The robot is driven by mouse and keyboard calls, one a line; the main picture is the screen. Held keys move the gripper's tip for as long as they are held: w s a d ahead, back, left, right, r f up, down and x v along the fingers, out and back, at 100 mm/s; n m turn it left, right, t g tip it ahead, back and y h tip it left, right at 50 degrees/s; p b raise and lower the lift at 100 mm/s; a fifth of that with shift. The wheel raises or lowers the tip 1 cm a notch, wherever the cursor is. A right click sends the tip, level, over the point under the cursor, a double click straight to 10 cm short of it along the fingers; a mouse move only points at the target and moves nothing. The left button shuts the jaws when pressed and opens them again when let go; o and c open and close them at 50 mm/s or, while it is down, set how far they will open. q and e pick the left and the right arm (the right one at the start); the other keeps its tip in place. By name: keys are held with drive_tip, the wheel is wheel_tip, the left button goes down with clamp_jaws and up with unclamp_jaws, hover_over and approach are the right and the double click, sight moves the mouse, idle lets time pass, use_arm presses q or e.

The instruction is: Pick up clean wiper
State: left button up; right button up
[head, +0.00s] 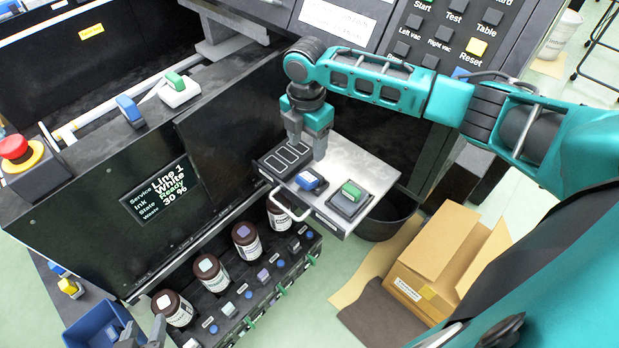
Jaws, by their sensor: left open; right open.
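A pull-out tray (371,167) with a light metal top carries a blue-topped block (309,180) and a green-topped block (351,192), each on a dark pad. These look like wipers, but no readable label shows which is clean. My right gripper (307,148) points down above the tray, open and empty, just behind the blue-topped block and apart from it. My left gripper (144,338) is open at the bottom left edge, partly cut off, beside a blue bin (92,327).
Several brown ink bottles (247,242) stand in a low rack below the tray. A blue switch-like piece (130,109) and a green one (179,88) sit on the machine's top edge. An open cardboard box (428,254) stands at right. A red emergency button (14,148) is at left.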

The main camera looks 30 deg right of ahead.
hover_over(305, 178)
drive_tip(key=f, duration=0.6)
drive_tip(key=shift+w+d+f+b, duration=0.1)
drive_tip(key=shift+w+d+b, duration=0.1)
drive_tip(key=shift+d+b, duration=0.15)
drive_tip(key=f, duration=0.5)
drive_tip(key=shift+s+a+b, duration=0.25)
drive_tip(key=shift+a+b, duration=0.05)
drive_tip(key=shift+b, duration=0.05)
drive_tip(key=c, duration=0.8)
